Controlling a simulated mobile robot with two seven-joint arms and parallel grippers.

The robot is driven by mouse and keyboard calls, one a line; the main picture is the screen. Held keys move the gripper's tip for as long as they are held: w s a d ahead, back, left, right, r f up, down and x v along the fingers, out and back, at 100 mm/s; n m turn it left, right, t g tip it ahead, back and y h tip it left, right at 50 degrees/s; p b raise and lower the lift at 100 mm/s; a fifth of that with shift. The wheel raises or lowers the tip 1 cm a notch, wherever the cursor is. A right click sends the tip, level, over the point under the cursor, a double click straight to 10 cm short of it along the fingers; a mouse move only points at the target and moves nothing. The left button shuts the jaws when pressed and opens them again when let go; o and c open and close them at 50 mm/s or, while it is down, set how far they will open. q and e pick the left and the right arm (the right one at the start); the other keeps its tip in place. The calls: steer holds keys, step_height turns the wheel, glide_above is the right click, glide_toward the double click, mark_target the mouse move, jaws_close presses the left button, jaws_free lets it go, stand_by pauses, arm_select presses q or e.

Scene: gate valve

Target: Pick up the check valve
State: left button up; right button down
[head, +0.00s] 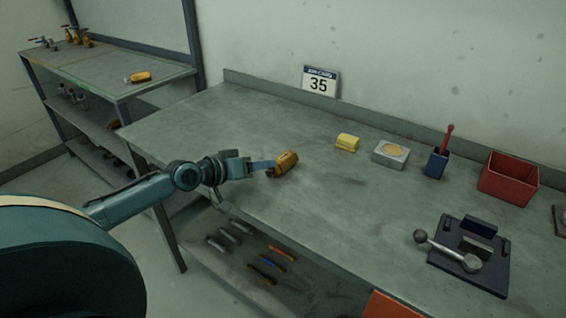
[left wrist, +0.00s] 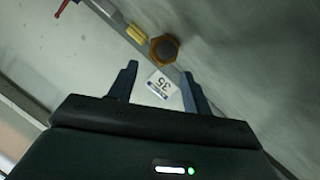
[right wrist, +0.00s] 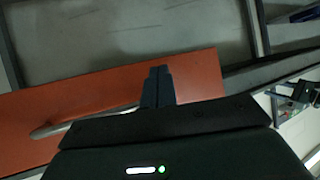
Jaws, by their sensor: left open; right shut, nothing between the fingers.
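The check valve (head: 287,160) is a brass-orange body with a dark end, lying on the grey-green workbench. In the left wrist view its hexagonal end (left wrist: 164,49), with a dark round centre, faces the camera just beyond the fingertips. My left gripper (head: 266,165) is at the valve's left side, low over the bench. In the left wrist view its fingers (left wrist: 159,71) are apart with nothing held between them. Whether a finger touches the valve cannot be told. My right gripper (right wrist: 157,82) is shut and empty, in front of an orange-red panel; it is not in the head view.
Along the workbench (head: 215,130) stand a yellow block (head: 347,142), a grey block with a tan disc (head: 391,153), a blue holder (head: 437,162), a red bin (head: 508,177) and a dark fixture (head: 470,256). A number 35 sign (head: 320,81) stands behind. The bench middle is clear.

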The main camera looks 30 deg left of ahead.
mark_target(283, 164)
arm_select(q)
steer(key=x, duration=0.4)
steer(key=shift+w+a, duration=0.1)
steer(key=shift+w, duration=0.35)
steer(key=shift+w+d+f, duration=0.25)
steer(key=shift+w, duration=0.3)
